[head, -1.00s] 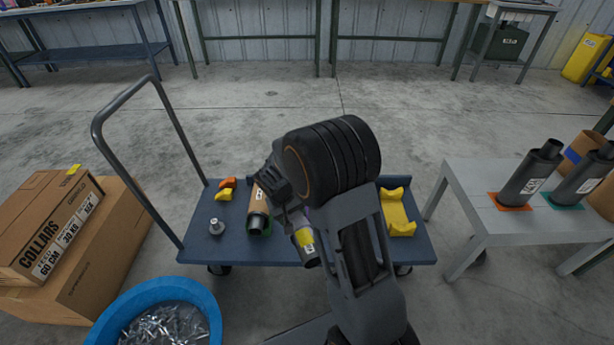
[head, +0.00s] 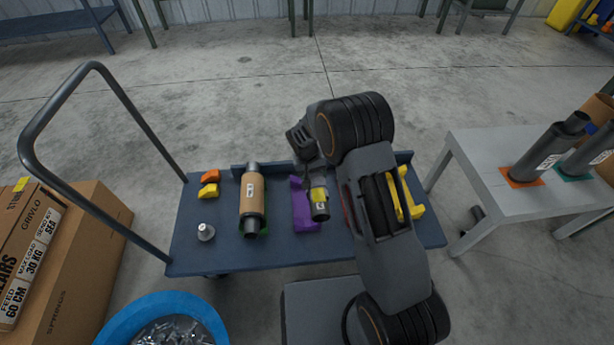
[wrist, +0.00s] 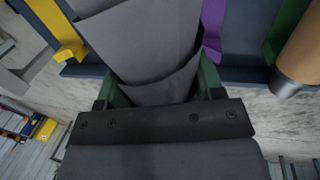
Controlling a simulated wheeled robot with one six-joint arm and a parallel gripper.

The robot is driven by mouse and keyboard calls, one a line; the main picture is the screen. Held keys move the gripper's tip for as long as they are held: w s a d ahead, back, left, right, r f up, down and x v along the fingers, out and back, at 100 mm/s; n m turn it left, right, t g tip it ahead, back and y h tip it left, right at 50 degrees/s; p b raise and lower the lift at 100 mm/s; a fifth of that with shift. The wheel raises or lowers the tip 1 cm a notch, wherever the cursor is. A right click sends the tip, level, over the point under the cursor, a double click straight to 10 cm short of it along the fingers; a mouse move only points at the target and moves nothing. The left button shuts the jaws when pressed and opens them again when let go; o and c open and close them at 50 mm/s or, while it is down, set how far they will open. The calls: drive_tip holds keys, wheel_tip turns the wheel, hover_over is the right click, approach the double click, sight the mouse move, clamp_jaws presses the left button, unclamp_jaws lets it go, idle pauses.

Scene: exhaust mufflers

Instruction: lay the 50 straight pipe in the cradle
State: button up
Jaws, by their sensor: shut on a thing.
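My gripper (head: 315,176) is shut on a dark grey pipe with a yellow label band (head: 319,196); the label's print is too small to read. The pipe hangs over the cart, by the right side of a purple cradle (head: 303,212); its height above the cart is hard to tell. In the wrist view the grey pipe (wrist: 150,45) fills the space between the green-edged fingers (wrist: 158,90). The purple cradle (wrist: 212,28) shows to its right and a yellow cradle (wrist: 58,35) to its left. My arm partly hides the yellow cradle (head: 413,201) in the head view.
A brown-wrapped muffler (head: 252,205) lies in a green cradle (head: 265,228) on the blue cart (head: 215,255). Orange (head: 210,176) and yellow (head: 208,191) blocks and a metal fitting (head: 205,232) stand at the left. A grey table (head: 475,165) with upright mufflers is at the right.

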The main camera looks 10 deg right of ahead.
drive_tip(key=shift+w+a+f+b, duration=0.25)
drive_tip(key=shift+a+f+b, duration=0.25)
drive_tip(key=shift+f+b, duration=1.45)
drive_tip(key=shift+w+a+f+b, duration=0.3)
drive_tip(key=shift+a+f+b, duration=0.35)
drive_tip(key=shift+f, duration=2.45)
drive_tip(key=shift+w+a+f+b, duration=0.3)
drive_tip(key=shift+f+b, duration=1.2)
drive_tip(key=shift+f, duration=1.3)
drive_tip(key=o, duration=1.3)
drive_tip(key=shift+s, duration=0.1)
drive_tip(key=p+v, duration=0.5)
drive_tip(key=v, duration=0.9)
